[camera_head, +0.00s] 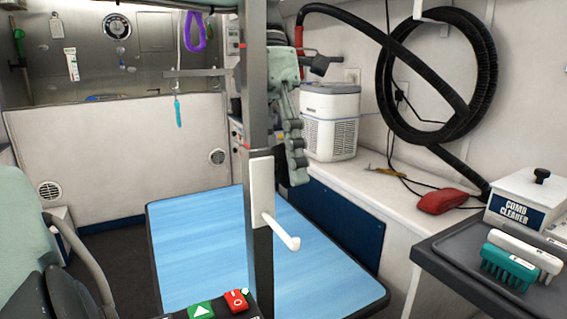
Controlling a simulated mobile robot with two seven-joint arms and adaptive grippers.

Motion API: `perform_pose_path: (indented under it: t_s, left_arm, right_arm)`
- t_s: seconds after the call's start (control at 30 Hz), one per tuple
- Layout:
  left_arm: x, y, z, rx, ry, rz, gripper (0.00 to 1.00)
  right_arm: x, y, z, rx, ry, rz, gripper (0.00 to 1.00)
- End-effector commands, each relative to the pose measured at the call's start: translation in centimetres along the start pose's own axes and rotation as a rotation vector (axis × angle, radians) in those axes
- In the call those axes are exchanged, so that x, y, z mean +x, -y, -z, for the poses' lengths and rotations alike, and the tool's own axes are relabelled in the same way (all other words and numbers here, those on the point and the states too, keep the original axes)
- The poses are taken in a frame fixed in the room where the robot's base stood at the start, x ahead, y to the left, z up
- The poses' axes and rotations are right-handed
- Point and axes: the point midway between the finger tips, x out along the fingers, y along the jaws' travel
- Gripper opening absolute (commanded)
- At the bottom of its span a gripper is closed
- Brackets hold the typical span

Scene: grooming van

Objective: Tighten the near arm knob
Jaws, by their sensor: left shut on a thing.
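A dark metal post (259,120) of the grooming arm rises in front of the blue table. A pale green and dark jointed shape, which looks like my left gripper (292,130), shows just right of and behind the post. It is shut, but what it holds is hidden. A small dark part with a thin lever (319,65), possibly the arm knob, sits beside its upper end; I cannot tell whether they touch. A white plate with a white peg (262,190) is on the post lower down. My right gripper is not in view.
The blue grooming table (195,240) is bare. A white dryer unit (330,122) and a red object (442,201) stand on the right counter. A black hose (384,80) coils on the wall. A comb cleaner (518,208) and brushes (510,268) are at the right front.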

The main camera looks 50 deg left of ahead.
Motion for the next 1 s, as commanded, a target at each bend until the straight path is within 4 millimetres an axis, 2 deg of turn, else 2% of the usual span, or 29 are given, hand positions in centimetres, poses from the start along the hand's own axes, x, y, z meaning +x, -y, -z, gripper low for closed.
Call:
perform_pose_path:
  t_s: [0.1,0.33,0.47,0.7,1.0]
  left_arm:
    - [0.0,0.0,0.0,0.000,0.000,0.000,0.25]
    - [-0.1,0.0,0.0,0.000,0.000,0.029,0.25]
    - [-0.1,0.0,0.0,-0.001,0.000,0.083,0.25]
    - [0.0,-0.1,0.0,-0.001,0.000,0.263,0.25]
    - [0.1,-0.2,0.0,-0.002,-0.001,0.546,0.25]
  right_arm:
    - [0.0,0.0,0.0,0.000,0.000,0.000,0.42]
    - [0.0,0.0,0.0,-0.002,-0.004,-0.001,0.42]
    - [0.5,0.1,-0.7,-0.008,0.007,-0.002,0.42]
    - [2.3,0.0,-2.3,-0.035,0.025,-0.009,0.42]
    - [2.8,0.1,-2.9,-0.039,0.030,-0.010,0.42]
